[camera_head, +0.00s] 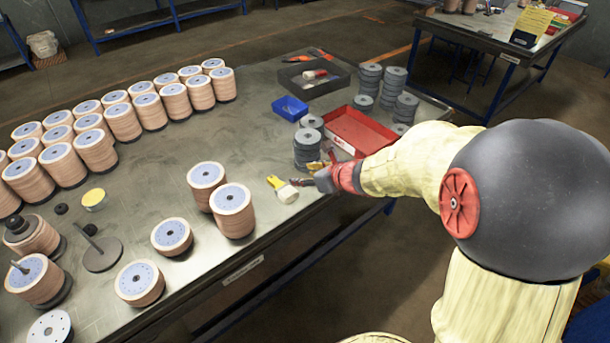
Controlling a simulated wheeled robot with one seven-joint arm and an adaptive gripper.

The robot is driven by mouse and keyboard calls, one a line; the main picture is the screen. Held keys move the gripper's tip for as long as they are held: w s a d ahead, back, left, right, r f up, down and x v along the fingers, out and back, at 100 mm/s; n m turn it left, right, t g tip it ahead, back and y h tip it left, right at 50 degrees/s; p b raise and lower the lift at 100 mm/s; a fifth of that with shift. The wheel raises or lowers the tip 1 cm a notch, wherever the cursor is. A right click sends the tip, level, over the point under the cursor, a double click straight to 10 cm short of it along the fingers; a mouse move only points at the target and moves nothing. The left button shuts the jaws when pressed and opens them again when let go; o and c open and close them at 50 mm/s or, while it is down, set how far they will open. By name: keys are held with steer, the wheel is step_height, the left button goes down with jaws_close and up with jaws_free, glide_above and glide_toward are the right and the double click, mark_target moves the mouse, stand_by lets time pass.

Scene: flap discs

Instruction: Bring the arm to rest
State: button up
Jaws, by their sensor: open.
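My arm reaches in from the right in the head view, with a pale yellow cover and a large dark rounded joint. My gripper (313,176) is open, small in view, over the right front edge of the workbench (180,200). It is close to a stack of grey discs (306,150) and a brush with a white end (284,191). I cannot tell whether it touches either. Nothing shows clearly between its fingers.
Stacks of tan flap discs (125,122) fill the left and back of the bench. Two taller stacks (232,210) stand nearer the middle. A red tray (358,131), a blue bin (290,108) and more grey stacks (393,86) stand near the gripper.

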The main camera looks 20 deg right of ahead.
stand_by(0.3)
steer(key=s+a+n+g+y, duration=0.1)
steer(key=s+a+n+g, duration=0.25)
steer(key=s+n, duration=0.55)
steer(key=s+a+n+g+y, duration=0.1)
steer(key=s+a+n+g, duration=0.1)
steer(key=s+a+n, duration=0.65)
steer(key=s+d+r+n+t+h, duration=0.1)
steer(key=s+d+r+n+h, duration=0.4)
steer(key=s+r+n, duration=0.6)
steer(key=shift+d+r+n, duration=0.45)
steer(key=shift+d+n, duration=0.55)
steer(key=shift+n, duration=0.85)
